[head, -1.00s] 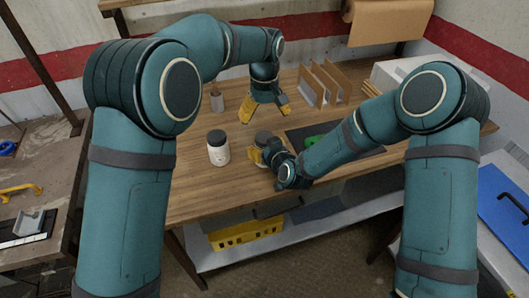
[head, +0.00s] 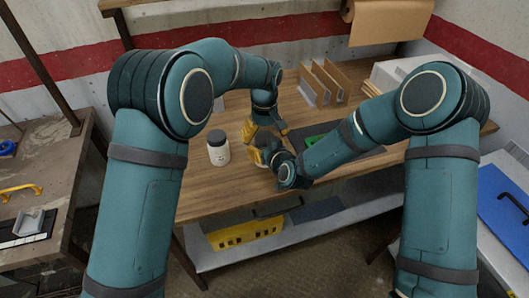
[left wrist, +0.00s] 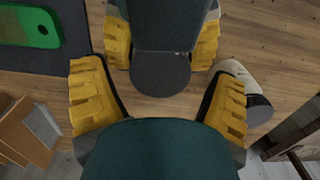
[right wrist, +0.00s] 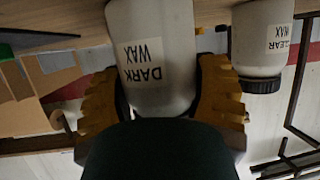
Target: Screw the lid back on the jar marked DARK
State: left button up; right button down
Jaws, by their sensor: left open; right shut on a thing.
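The jar marked DARK WAX (right wrist: 160,60) is white and stands on the bench, with its label in the right wrist view. My right gripper (right wrist: 165,95) is shut around its body; it also shows in the head view (head: 257,156). A dark round lid (left wrist: 160,76) is seen from above on this jar; how tight it sits cannot be told. My left gripper (left wrist: 160,100) is open above the lid, its yellow fingers apart on both sides and not visibly touching it. It also shows in the head view (head: 266,130), where it largely hides the jar.
A second white jar marked CLEAR WAX (right wrist: 262,40), with a dark lid, stands to the left in the head view (head: 218,150). A dark mat (head: 350,148) with a green object (head: 313,140) lies to the right. Upright brown panels (head: 325,82) stand behind.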

pick_arm(q)
jog(key=shift+f, duration=0.3)
jog(key=shift+c, duration=0.5)
jog(key=c, duration=1.2)
jog(key=shift+m, duration=1.7)
jog(key=o, duration=1.3)
jog(key=shift+c, duration=0.2)
